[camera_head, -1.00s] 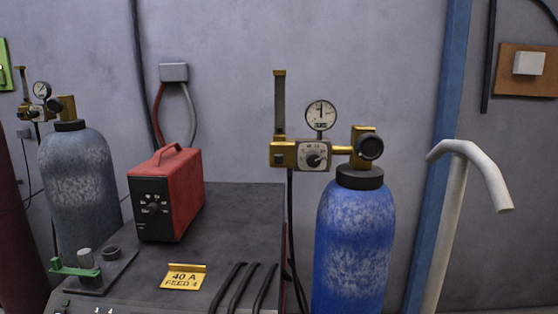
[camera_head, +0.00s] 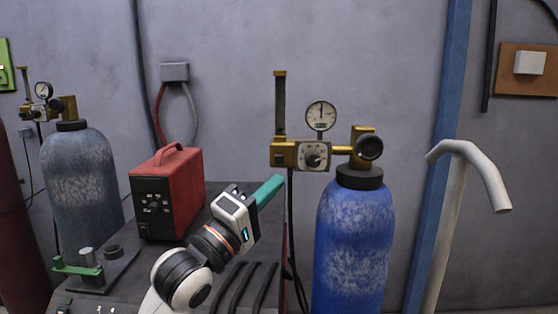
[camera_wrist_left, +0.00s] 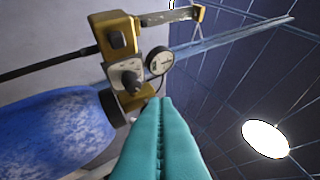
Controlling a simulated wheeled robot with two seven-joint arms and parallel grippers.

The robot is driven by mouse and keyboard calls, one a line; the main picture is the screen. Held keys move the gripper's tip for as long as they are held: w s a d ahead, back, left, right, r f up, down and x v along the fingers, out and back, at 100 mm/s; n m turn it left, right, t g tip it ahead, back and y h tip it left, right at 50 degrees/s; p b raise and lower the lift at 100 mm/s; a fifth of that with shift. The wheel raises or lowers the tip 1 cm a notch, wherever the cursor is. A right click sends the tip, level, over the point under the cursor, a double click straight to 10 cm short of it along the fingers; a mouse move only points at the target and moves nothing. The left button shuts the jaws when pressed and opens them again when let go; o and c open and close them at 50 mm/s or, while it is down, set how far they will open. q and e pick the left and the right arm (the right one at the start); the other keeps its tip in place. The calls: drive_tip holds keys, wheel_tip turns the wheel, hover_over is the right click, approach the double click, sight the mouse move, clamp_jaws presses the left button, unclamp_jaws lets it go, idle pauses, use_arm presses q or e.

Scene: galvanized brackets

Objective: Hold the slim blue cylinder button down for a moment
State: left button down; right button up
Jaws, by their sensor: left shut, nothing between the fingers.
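The blue gas cylinder (camera_head: 355,240) stands upright right of the bench, with a brass regulator (camera_head: 286,153) on top. A small dark square (camera_head: 278,159), which looks like a button, sits on the regulator's left block; it also shows in the left wrist view (camera_wrist_left: 117,40). My left gripper (camera_head: 278,182) has teal fingers, shut and empty, below the regulator's left end. In the left wrist view its fingertips (camera_wrist_left: 154,101) appear beside the regulator, without clear contact. My right gripper is not in view.
A red box (camera_head: 168,195) stands on the dark bench. Black bars (camera_head: 258,285) lie at the bench's front. A gauge (camera_head: 321,115) and upright tube (camera_head: 280,105) rise from the regulator. A pale bent pipe (camera_head: 480,165) stands right. A grey-blue cylinder (camera_head: 82,185) stands left.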

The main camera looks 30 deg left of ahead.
use_arm(q)
drive_tip(key=shift+s+r, duration=0.1)
drive_tip(key=shift+r, duration=0.1)
approach(279, 159)
drive_tip(key=w+d+r, duration=0.3)
drive_tip(key=w, duration=0.1)
drive_tip(key=shift+w+a, duration=0.2)
drive_tip(key=shift+w, duration=0.3)
idle(1.7)
drive_tip(key=shift+w+a, duration=0.1)
drive_tip(key=shift+w, duration=0.05)
drive_tip(key=shift+w+a, duration=0.15)
drive_tip(key=shift+w, duration=0.05)
